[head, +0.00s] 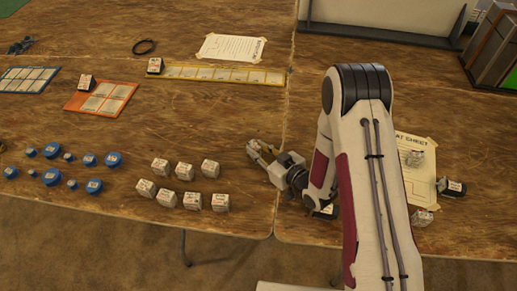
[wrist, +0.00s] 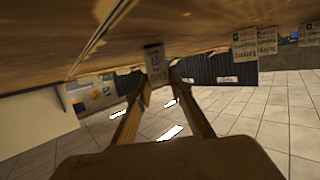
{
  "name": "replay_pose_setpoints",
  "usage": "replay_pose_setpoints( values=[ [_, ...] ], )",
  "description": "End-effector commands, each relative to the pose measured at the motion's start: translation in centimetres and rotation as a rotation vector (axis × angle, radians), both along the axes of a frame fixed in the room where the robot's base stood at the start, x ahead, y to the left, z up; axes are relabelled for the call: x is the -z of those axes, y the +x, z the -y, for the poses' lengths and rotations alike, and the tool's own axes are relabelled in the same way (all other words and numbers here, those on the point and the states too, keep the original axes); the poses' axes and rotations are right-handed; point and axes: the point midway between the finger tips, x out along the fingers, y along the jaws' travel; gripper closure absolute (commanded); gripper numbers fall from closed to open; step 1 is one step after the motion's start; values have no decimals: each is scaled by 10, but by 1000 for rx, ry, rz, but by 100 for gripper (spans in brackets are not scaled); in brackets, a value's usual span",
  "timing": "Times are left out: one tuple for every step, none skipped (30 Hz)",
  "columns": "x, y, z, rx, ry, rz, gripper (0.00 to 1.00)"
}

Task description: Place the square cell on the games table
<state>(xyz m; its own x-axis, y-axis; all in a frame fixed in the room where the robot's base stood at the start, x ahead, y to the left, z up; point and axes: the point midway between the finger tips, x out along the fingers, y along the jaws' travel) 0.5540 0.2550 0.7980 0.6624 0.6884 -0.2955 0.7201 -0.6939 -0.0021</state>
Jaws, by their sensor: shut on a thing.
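My gripper (head: 262,152) is low over the wooden table near the seam between two table tops. In the wrist view, my gripper (wrist: 160,82) has its two fingers shut on a small square cell (wrist: 154,58) with a printed label. The cell is close to the table surface, which fills the top of that view; I cannot tell whether it touches. In the head view it is too small to make out clearly at the fingertips. Several white square cells (head: 191,201) stand in two rows to the left of my gripper. I cannot tell which table is the games table.
Several blue round cells (head: 52,178) lie at the left. Orange (head: 101,97), blue (head: 28,79) and yellow (head: 215,74) trays lie behind. A dark labelled block (head: 452,188) and a paper sheet (head: 420,185) lie at the right. The table's middle is clear.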

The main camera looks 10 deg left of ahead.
Motion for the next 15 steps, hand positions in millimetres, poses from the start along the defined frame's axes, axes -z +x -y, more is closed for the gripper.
replay_pose_setpoints(
  values=[
    [0, 0, 0, 0, 0, 1, 100],
    [-1, 0, 0, 0, 0, 1, 100],
    [-1, 0, 0, 0, 0, 1, 100],
    [-1, 0, 0, 0, 0, 1, 100],
    [-1, 0, 0, 0, 0, 1, 100],
    [-1, 0, 0, 0, 0, 1, 100],
    [0, 0, 0, 0, 0, 1, 100],
    [0, 0, 0, 0, 0, 1, 100],
    [1, 0, 0, 0, 1, 1, 100],
    [1, 0, 0, 0, 1, 1, 100],
    [2, 0, 0, 0, 1, 1, 100],
    [3, 0, 0, 0, 1, 1, 100],
    [3, 0, 0, 0, 0, 0, 77],
    [3, 0, 0, 0, -1, 1, 69],
    [3, 0, 0, 0, -1, 1, 63]
  ],
)
